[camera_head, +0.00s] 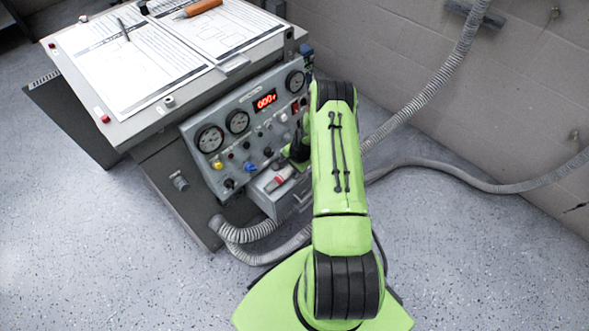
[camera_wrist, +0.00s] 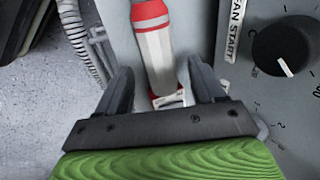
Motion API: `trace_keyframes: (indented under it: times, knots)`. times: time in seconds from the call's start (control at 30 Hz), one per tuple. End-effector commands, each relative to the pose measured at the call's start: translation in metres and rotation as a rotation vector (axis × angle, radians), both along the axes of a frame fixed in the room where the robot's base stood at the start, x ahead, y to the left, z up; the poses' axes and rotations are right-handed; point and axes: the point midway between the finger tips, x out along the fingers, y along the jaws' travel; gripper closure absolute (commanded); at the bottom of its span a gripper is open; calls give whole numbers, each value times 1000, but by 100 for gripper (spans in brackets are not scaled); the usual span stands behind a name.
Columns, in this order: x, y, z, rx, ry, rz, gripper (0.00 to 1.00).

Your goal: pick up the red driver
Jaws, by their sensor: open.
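The red driver (camera_head: 280,178) lies on the small grey drawer or tray (camera_head: 268,198) at the front of the console. In the wrist view the driver (camera_wrist: 154,45) is a pale grey handle with red bands, running from the top edge down between my fingers. My gripper (camera_wrist: 163,80) is open, with one finger on each side of the driver's lower end. Gaps show between the fingers and the handle; I cannot tell the height difference. In the head view my green arm hides most of the gripper.
The console panel (camera_head: 225,122) with gauges and knobs stands close by; a black knob (camera_wrist: 283,45) is right of my gripper. Papers (camera_head: 130,62) and an orange-handled tool (camera_head: 203,7) lie on top. Grey corrugated hoses (camera_head: 430,95) run along the wall and floor.

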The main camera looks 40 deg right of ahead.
Motion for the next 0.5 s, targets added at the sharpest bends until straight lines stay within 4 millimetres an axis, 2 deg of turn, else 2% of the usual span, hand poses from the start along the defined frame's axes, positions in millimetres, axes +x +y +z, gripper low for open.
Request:
trace_keyframes:
  times: [0.07,0.27,0.37,0.5]
  knots:
    - [3,1,-10,0,0,0,32]
    - [3,0,-9,-1,-1,0,32]
    - [3,0,-9,-1,0,0,44]
    - [3,0,-8,-1,0,0,66]
